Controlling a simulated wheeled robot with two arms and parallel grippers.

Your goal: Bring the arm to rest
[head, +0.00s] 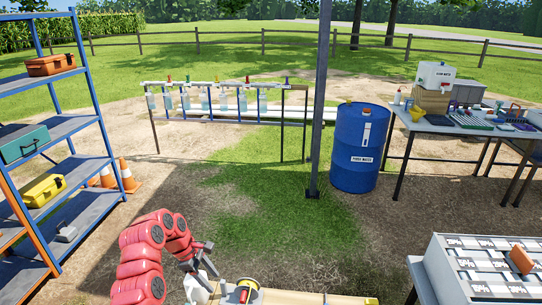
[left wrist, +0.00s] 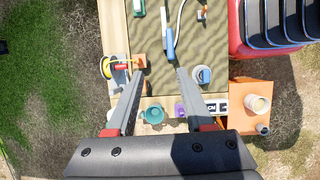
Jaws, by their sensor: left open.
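My left arm (head: 143,260) is red and bends up from the bottom of the head view. Its gripper (head: 203,260) is above the near end of a wooden-edged bench. In the left wrist view the left gripper (left wrist: 160,69) points down at the bench's sandy-coloured mat (left wrist: 150,52). Its two grey fingers are wide apart with nothing held between them. A blue tool with a pale hose (left wrist: 169,42) lies beyond the fingertips. The right gripper does not show.
Near the fingers are a yellow-rimmed reel (left wrist: 106,67), a blue-grey jar (left wrist: 202,75), a teal cup (left wrist: 153,114) and an orange surface (left wrist: 258,80). Shelving (head: 84,178) stands left, a blue drum (head: 358,160) behind, and a white sample rack (head: 450,275) right. Open grass lies between.

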